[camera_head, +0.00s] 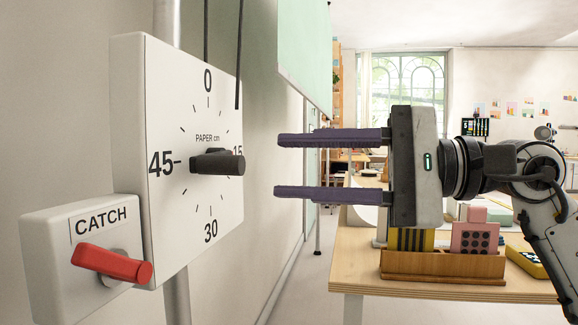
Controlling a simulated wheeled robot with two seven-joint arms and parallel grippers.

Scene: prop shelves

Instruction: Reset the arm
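My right gripper (334,166) is open and empty. Its two dark fingers point left toward the wall device, one above the other, with a clear gap between them. The device has a white dial box (190,215) marked PAPER cm with 0, 15, 30 and 45. A black pointer knob (218,163) sits at its centre, to the left of my fingertips and apart from them. Below left is a white CATCH box (60,270) with a red lever (112,264) that slopes slightly down to the right. My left gripper is not in view.
A wooden table (350,277) stands behind my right gripper, with a wooden organiser (440,268) holding small items, including a pink block (475,238). A pale green panel (305,50) hangs above. Free space lies between the fingertips and the dial.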

